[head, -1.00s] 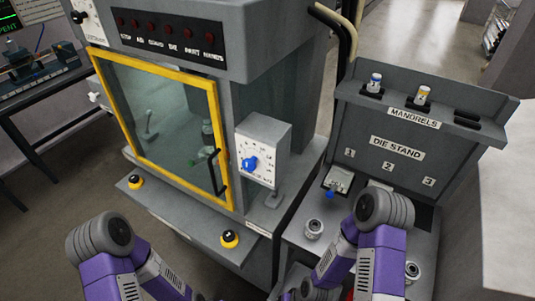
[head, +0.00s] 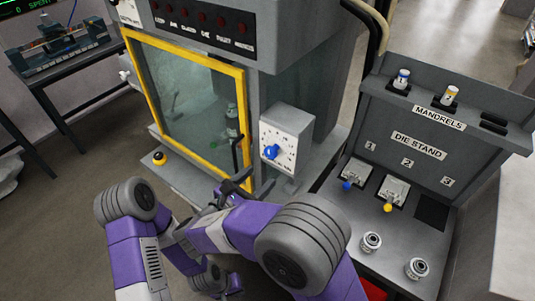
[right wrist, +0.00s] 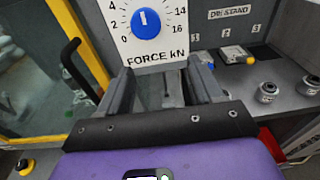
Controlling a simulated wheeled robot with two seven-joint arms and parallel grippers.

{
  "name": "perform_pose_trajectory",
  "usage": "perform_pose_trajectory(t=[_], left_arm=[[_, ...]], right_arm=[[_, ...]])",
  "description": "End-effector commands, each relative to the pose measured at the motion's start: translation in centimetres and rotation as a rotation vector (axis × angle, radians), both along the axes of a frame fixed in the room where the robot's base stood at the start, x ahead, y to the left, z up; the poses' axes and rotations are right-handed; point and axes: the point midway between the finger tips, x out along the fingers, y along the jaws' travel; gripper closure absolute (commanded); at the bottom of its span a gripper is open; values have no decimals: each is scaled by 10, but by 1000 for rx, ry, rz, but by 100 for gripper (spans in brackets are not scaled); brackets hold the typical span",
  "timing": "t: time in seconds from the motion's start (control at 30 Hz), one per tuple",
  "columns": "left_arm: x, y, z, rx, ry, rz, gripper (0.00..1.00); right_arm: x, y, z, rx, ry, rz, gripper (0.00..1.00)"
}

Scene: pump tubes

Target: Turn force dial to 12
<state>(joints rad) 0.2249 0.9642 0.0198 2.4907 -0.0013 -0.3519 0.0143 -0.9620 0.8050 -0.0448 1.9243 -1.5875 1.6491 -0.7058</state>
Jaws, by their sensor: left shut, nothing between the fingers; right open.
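The force dial is a blue knob (head: 270,152) on a white box (head: 286,132) at the machine's right front. In the right wrist view the knob (right wrist: 146,24) sits above the "FORCE kN" label, and its white mark points about straight up. The numbers 0, 2, 4, 14 and 16 show; the top of the scale is cut off. My right gripper (right wrist: 163,88) is open and empty, its fingers below the knob and apart from it. In the head view it is left of and below the dial box. My left gripper is lower, shut and empty, its fingers hard to pick out among arm links.
The yellow-framed door (head: 190,95) with its black handle (head: 237,155) is left of the dial. The die stand (head: 418,146), with blue and yellow knobs on its shelf and two round metal dies (head: 371,241), is at the right.

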Motion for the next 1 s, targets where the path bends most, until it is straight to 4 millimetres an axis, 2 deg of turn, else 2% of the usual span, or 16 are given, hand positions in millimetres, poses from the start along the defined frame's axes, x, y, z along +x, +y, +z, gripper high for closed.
perform_pose_trajectory(t=[0.03, 0.1, 0.2, 0.6, 1.0], left_arm=[[0, 0, 1, 0, 0, 0, 100], [0, 0, 1, 0, 0, 0, 100], [0, 0, 1, 0, 0, 0, 100], [0, 0, 3, 0, 0, 0, 100], [0, 0, 4, 0, 0, 0, 100]], right_arm=[[-2, 8, 16, -21, -43, 16, 34], [-4, 12, 28, -44, -79, 25, 34], [2, 10, 34, -54, -96, 27, 34], [49, -25, 32, -51, -93, 25, 34], [56, -29, 32, -51, -93, 28, 34]])
